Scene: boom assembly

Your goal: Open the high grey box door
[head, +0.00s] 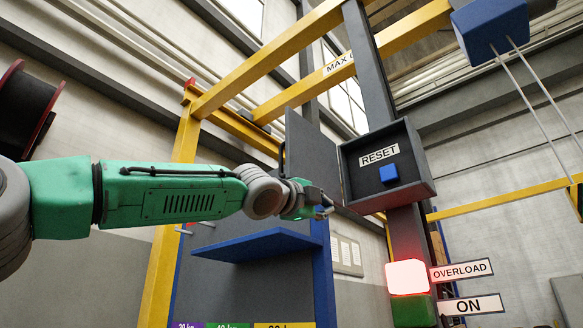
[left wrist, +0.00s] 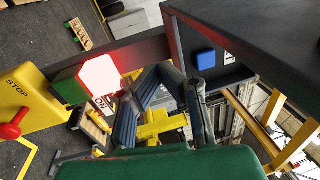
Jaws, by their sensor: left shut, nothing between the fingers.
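The high grey box (head: 410,160) is mounted on a dark post and its front is open to view. Inside are a RESET label (head: 379,155) and a blue button (head: 389,173). Its grey door (head: 312,150) stands swung out to the left of the box. My left gripper (head: 328,210) is shut and empty, just below and left of the box near the door's lower edge; I cannot tell if it touches the door. In the left wrist view, the gripper's fingers (left wrist: 166,72) show below and left of the blue button (left wrist: 205,58). My right gripper is not in view.
A glowing red-white lamp (head: 407,277) with OVERLOAD and ON signs sits below the box. A blue shelf (head: 257,244) lies under my left forearm. Yellow beams (head: 270,60) frame the area. A red STOP lever (left wrist: 14,126) shows in the left wrist view.

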